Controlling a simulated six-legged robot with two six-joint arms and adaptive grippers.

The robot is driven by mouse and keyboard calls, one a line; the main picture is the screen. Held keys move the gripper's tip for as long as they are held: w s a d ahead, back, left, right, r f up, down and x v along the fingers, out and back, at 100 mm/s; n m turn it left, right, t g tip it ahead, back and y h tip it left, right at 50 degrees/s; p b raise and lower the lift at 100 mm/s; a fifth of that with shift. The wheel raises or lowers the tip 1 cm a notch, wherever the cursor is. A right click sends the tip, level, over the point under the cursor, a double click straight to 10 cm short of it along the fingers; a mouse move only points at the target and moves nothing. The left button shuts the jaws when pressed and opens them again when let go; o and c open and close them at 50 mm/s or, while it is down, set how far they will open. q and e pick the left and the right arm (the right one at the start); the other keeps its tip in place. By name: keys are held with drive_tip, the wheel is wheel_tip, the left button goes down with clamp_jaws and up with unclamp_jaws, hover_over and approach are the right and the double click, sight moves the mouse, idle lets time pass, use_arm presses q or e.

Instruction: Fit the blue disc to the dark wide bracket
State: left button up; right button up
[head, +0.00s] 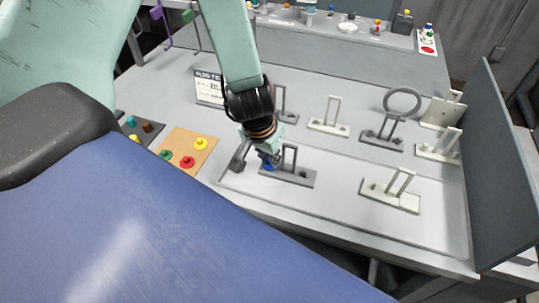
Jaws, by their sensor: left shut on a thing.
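My left gripper (268,159) is low over the front tray and shut on a small blue disc (267,168), only partly visible at the fingertips. A dark bracket (295,177) with a flat base and an upright frame lies directly under and right of the gripper. The blue disc is at the left end of this bracket's base; I cannot tell whether it touches or is seated. Other dark brackets stand farther back, one behind the gripper (287,115) and one at right (380,140). My right gripper is not in view.
Light brackets stand at back (325,126), right (436,154) and front right (391,197). A tan board (185,145) holds red, green and yellow pieces. A grey panel (500,160) walls the right side. The tray (330,205) is bare between the front brackets.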

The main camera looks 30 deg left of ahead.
use_arm(q)
drive_tip(key=shift+f, duration=0.4)
idle(0.3)
drive_tip(key=o, duration=0.8)
drive_tip(key=shift+r, duration=0.15)
drive_tip(key=shift+v, duration=5.9)
